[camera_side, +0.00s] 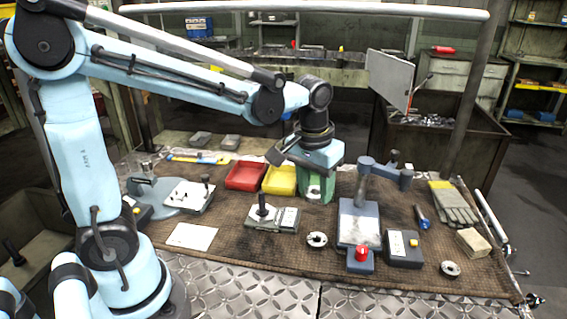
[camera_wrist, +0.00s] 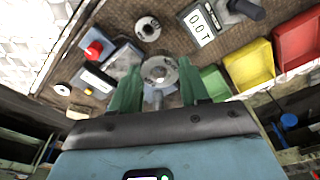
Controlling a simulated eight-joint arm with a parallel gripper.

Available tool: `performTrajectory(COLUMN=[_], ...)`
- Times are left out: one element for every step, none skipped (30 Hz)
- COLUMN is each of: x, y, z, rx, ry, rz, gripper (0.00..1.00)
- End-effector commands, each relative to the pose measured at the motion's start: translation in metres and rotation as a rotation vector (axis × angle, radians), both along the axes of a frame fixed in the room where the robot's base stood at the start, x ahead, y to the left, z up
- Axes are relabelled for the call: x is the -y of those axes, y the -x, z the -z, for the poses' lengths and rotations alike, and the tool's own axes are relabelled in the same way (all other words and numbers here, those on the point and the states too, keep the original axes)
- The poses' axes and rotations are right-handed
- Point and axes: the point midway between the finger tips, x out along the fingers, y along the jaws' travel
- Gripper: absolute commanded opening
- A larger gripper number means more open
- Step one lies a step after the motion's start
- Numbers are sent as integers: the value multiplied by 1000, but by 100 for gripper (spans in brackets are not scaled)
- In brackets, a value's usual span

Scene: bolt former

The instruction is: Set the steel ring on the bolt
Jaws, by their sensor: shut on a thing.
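My gripper (camera_side: 316,190) hangs above the bench mat behind the grey press. Its green fingers show at both sides in the wrist view (camera_wrist: 158,75), closed on a round steel ring (camera_wrist: 158,69). The ring's hole faces the wrist camera. In the side view the fingers mostly hide it. I cannot make out a bolt for certain. A dark upright post (camera_side: 262,207) stands on a small base with a display, left of the gripper in the side view. It also shows at the top of the wrist view (camera_wrist: 246,9). The held ring is apart from this post.
Two similar rings lie on the mat, one in front (camera_side: 317,240) and one at the right (camera_side: 450,268). The grey press (camera_side: 360,224) with a red button stands right of the gripper. Red (camera_side: 246,175) and yellow (camera_side: 279,180) bins stand at the left. Gloves (camera_side: 455,204) lie far right.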

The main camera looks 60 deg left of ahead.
Motion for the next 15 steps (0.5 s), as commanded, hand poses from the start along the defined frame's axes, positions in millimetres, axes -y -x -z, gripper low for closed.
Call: performTrajectory(x=[-20, -30, -43, -52, -60, -71, -78, -85, -92, -97, -102, -106, -109, -112, -114], y=[6, 10, 15, 19, 24, 29, 33, 37, 42, 46, 49, 52, 54, 56, 58], z=[-2, -3, -5, -6, -7, -8, -9, -9, -10, -10, -11, -11, -11, -11, -11], rx=[0, 0, 0, 0, 0, 0, 0, 0, 0, 0, 0, 1, 1, 1, 1], ry=[1, 1, 0, 0, 1, 0, 0, 1, 0, 1, 1, 0, 0, 0, -1], rz=[-38, -54, -79, -94, -110, -129, -142, -155, -170, -180, -188, -198, -204, -209, -213], gripper=[9, 9, 9, 9, 9, 9, 9, 9, 9, 9, 9, 9, 9, 9, 9])
